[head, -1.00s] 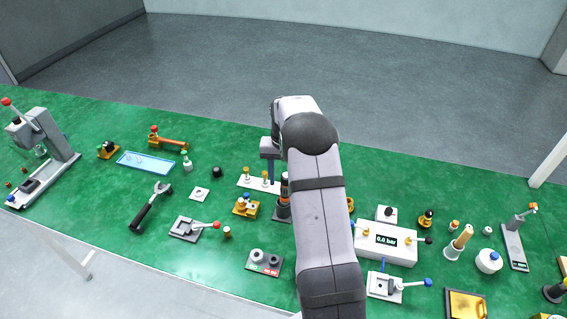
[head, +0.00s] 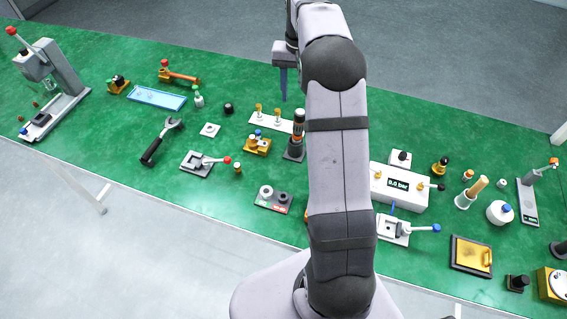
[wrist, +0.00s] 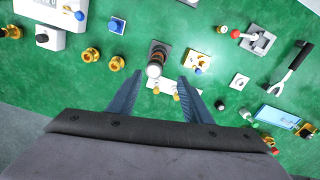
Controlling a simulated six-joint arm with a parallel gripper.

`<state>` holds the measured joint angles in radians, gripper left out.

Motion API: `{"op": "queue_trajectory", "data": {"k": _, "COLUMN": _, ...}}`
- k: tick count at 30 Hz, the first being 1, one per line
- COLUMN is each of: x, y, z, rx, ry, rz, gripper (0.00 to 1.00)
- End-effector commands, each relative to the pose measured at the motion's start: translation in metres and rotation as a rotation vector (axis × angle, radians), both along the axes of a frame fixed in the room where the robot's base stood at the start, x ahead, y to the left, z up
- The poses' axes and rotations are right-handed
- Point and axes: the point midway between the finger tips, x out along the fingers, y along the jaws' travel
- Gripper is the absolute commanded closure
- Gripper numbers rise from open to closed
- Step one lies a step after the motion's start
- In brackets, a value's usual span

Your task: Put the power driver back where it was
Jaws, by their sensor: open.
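The power driver (head: 298,122), a dark cylinder with an orange band and a pale top, stands upright in a dark holder (head: 293,149) near the middle of the bench. In the wrist view, the power driver (wrist: 156,59) shows its pale end toward the camera, with the holder (wrist: 160,47) behind it. My gripper (head: 284,92) is open and empty, with blue fingers, above and beyond the power driver.
A white rack (head: 285,124) with brass-coloured pieces is just left of the driver. A brass fixture (head: 257,146) stands beside the holder. A white pressure box (head: 400,193) is to the right. Open green bench lies behind the rack.

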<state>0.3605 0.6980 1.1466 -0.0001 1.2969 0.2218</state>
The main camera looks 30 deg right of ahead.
Motion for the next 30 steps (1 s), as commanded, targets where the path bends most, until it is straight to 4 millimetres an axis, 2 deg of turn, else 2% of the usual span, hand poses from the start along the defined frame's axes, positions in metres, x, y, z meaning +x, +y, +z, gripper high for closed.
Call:
{"op": "queue_trajectory", "data": {"k": 5, "x": -0.015, "y": 0.027, "z": 0.001, "rx": 0.000, "ry": 0.000, "rz": 0.061, "gripper": 0.55}}
{"op": "queue_trajectory", "data": {"k": 11, "x": -0.057, "y": 0.077, "z": -0.002, "rx": -0.001, "ry": -0.001, "rz": 0.188, "gripper": 0.55}}
{"op": "queue_trajectory", "data": {"k": 15, "x": -0.101, "y": 0.114, "z": -0.011, "rx": -0.002, "ry": -0.003, "rz": 0.290, "gripper": 0.55}}
{"op": "queue_trajectory", "data": {"k": 21, "x": -0.174, "y": 0.154, "z": -0.030, "rx": -0.002, "ry": -0.003, "rz": 0.429, "gripper": 0.55}}
{"op": "queue_trajectory", "data": {"k": 27, "x": -0.233, "y": 0.175, "z": -0.050, "rx": -0.002, "ry": -0.004, "rz": 0.530, "gripper": 0.55}}
{"op": "queue_trajectory", "data": {"k": 30, "x": -0.251, "y": 0.180, "z": -0.057, "rx": -0.002, "ry": -0.003, "rz": 0.560, "gripper": 0.55}}
